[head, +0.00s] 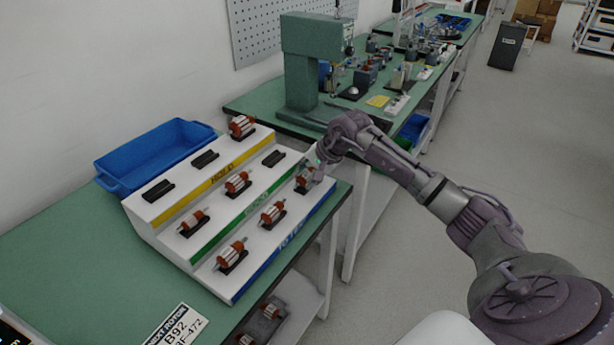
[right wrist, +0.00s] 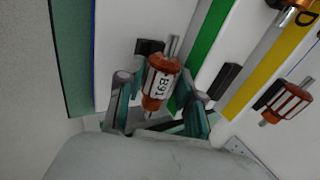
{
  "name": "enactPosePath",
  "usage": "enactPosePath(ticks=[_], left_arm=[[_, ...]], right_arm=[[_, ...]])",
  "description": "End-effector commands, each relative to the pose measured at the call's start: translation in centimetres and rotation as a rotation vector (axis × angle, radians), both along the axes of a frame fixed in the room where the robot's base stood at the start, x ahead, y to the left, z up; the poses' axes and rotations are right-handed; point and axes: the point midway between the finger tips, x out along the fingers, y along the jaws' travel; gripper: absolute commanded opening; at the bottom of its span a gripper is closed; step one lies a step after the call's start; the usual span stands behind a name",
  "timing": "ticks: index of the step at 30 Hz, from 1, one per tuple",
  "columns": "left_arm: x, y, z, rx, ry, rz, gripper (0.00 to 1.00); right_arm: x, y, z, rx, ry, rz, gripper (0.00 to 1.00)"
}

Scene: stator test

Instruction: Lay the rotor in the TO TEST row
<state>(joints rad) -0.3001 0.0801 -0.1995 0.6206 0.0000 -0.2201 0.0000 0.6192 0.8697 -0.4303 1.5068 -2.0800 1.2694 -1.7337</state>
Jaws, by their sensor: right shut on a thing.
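The white stepped rack (head: 168,240) has a blue front strip (head: 285,246), lettered though hard to read, then a green and a yellow strip. My right gripper (head: 314,172) is at the right end of the front row, shut on an orange-and-white rotor (head: 304,181). In the right wrist view, the gripper (right wrist: 158,98) has a finger on each side of this rotor (right wrist: 160,84), whose label looks like B91. A black cradle (right wrist: 148,47) shows beside it; I cannot tell whether the rotor rests fully in it. My left gripper is not in view.
Two more rotors (head: 232,254) (head: 272,213) lie in the front row. The green row has an empty cradle (head: 273,158) near my gripper. A blue bin (head: 150,152) stands behind the rack. A card (head: 178,328) reading B92 lies in front.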

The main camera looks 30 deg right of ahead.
Motion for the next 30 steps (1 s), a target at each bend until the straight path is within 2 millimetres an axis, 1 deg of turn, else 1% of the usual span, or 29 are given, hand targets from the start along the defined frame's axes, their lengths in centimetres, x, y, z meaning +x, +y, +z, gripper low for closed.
enactPosePath(ticks=[1, 3, 4, 8, 9, 20, 23, 30], left_arm=[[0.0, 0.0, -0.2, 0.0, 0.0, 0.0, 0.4], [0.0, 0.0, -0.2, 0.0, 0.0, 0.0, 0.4], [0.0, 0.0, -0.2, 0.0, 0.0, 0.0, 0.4], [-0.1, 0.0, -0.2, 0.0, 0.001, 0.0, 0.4], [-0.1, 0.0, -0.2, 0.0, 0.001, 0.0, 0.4], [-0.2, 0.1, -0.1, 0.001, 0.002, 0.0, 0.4], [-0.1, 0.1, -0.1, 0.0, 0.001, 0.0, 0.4], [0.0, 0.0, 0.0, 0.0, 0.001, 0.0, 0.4]], right_arm=[[-0.7, 0.4, -1.8, -0.002, 0.039, 0.007, 0.0], [-0.7, 0.4, -1.8, -0.002, 0.039, 0.007, 0.0], [-0.7, 0.4, -1.8, -0.001, 0.038, 0.007, 0.41], [-0.7, 0.4, -1.7, -0.001, 0.035, 0.007, 0.63], [-0.7, 0.4, -1.6, 0.0, 0.035, 0.008, 0.65], [-0.6, 0.1, -1.0, -0.004, 0.026, 0.005, 0.65], [-0.9, -0.1, -0.2, -0.005, 0.023, 0.005, 0.65], [-2.7, -0.7, 3.0, -0.007, 0.024, 0.006, 0.65]])
